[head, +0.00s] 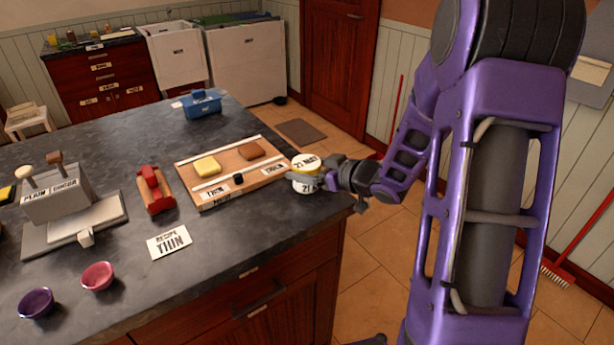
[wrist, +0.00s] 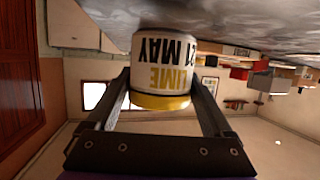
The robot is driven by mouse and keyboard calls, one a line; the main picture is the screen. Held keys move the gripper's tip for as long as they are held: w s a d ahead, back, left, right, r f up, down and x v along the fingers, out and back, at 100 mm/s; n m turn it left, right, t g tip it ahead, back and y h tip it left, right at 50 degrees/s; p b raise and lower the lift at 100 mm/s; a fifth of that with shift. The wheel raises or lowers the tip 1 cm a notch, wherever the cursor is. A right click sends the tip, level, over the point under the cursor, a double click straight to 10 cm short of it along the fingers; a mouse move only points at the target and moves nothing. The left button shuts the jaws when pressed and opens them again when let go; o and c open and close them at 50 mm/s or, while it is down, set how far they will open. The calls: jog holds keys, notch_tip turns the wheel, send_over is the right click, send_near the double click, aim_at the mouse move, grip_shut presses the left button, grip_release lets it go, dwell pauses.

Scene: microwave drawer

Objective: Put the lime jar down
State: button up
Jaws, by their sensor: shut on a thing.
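The lime jar (head: 305,175) is white with a yellow band and a "21 MAY" label. In the head view it is at the right edge of the dark counter (head: 290,215), beside the wooden board. My gripper (head: 326,178) is shut on it from the right. In the wrist view the jar (wrist: 165,65) appears upside down between the two fingers of my gripper (wrist: 160,105), with "LIME 21 MAY" readable. The counter surface (wrist: 220,18) shows at the top of that view, close to the jar's far end. I cannot tell whether the jar touches the counter.
A wooden board (head: 215,199) with yellow and brown blocks lies left of the jar. A red tool (head: 154,190), a "THIN" card (head: 169,242), two bowls (head: 98,276), a grey dispenser (head: 58,195) and a blue container (head: 201,103) stand on the counter. Its front right is clear.

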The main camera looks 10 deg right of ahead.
jog(key=shift+f, duration=0.7)
jog(key=shift+f, duration=0.15)
jog(key=o, duration=1.3)
jog(key=shift+s+d+r, duration=0.1)
jog(key=shift+r, duration=0.15)
jog(key=p+v, duration=0.1)
jog(key=v, duration=1)
jog(key=shift+s+d, duration=0.15)
jog(key=shift+s, duration=0.2)
